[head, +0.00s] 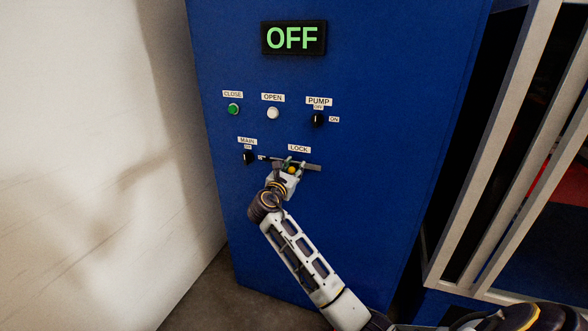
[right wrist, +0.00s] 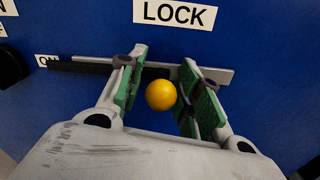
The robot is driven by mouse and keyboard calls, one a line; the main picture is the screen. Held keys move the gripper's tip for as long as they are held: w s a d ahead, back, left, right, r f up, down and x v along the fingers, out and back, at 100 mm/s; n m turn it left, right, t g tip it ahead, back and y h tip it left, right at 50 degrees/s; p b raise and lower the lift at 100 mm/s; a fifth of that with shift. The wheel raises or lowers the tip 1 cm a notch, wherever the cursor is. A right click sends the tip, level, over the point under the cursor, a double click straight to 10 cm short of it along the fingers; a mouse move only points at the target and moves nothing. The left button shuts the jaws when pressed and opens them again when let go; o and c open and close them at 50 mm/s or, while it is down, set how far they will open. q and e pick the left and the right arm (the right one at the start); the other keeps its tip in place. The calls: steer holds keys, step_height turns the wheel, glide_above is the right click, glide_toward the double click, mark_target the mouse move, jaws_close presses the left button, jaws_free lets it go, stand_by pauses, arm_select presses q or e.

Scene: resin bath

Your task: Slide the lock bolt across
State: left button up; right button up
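The lock bolt is a bar on the blue cabinet front, under the LOCK label (head: 299,149). Its round yellow knob (right wrist: 161,95) shows in the right wrist view, and also in the head view (head: 292,170). The grey rail (right wrist: 220,76) runs to the right of the knob, and a dark strip (right wrist: 78,67) runs to the left. My right gripper (right wrist: 161,88) is open, with one green-padded finger on each side of the knob. Gaps show between the knob and both pads. My left gripper is not in view.
The blue cabinet (head: 220,60) carries a display (head: 293,38) reading OFF. Above the bolt are a green CLOSE button (head: 233,109), a white OPEN button (head: 272,113) and a black PUMP switch (head: 318,120). The black MAIN switch (head: 249,157) is close left of my right gripper.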

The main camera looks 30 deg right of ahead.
steer(key=v, duration=1.2)
stand_by(0.4)
stand_by(0.6)
